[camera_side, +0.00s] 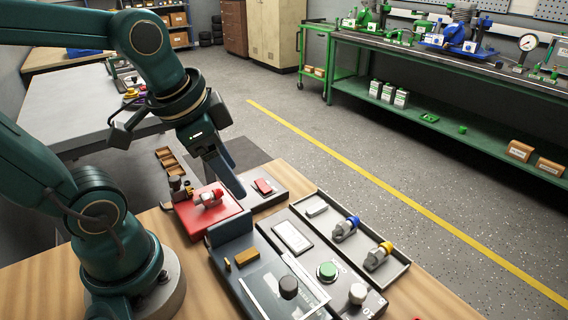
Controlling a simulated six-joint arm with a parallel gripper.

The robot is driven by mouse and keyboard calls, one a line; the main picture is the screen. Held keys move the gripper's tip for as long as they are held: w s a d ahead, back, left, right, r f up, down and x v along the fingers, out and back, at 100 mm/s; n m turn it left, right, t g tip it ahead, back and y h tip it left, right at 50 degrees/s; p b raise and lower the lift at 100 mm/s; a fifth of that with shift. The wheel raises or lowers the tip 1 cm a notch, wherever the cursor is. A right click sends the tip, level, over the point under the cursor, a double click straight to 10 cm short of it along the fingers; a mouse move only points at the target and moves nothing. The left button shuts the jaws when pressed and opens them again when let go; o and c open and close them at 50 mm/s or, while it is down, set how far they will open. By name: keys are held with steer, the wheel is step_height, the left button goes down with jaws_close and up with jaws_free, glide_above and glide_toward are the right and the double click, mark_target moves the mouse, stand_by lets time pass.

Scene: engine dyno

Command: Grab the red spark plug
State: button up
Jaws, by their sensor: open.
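The red spark plug (209,198), with a red part and a pale body, lies on a red block (189,219) near the middle of the bench. My gripper (231,180) is open and points down, just above and to the right of the red spark plug in the picture. The fingers overlap each other in this view, so the gap between them is hard to see. I see nothing held in them.
A tray (401,272) to the right holds a blue-ended plug (346,228) and a yellow-ended plug (378,256). A panel with a green button (327,271) and dark and pale knobs is at the front. A grey block (273,199) with a red patch stands right of the gripper.

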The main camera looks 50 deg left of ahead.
steer(key=a+f+g, duration=0.3)
steer(key=a, duration=0.4)
steer(key=n+g, duration=0.1)
steer(key=n, duration=0.2)
glide_above(204, 193)
steer(key=f, duration=0.3)
steer(key=shift+w+d, duration=0.2)
steer(key=shift+d, duration=0.05)
steer(key=shift+s+a+f+h, duration=0.15)
steer(key=shift+s+f+h, duration=0.05)
steer(key=shift+f+h, duration=0.1)
steer(key=shift+f, duration=2.45)
jaws_close()
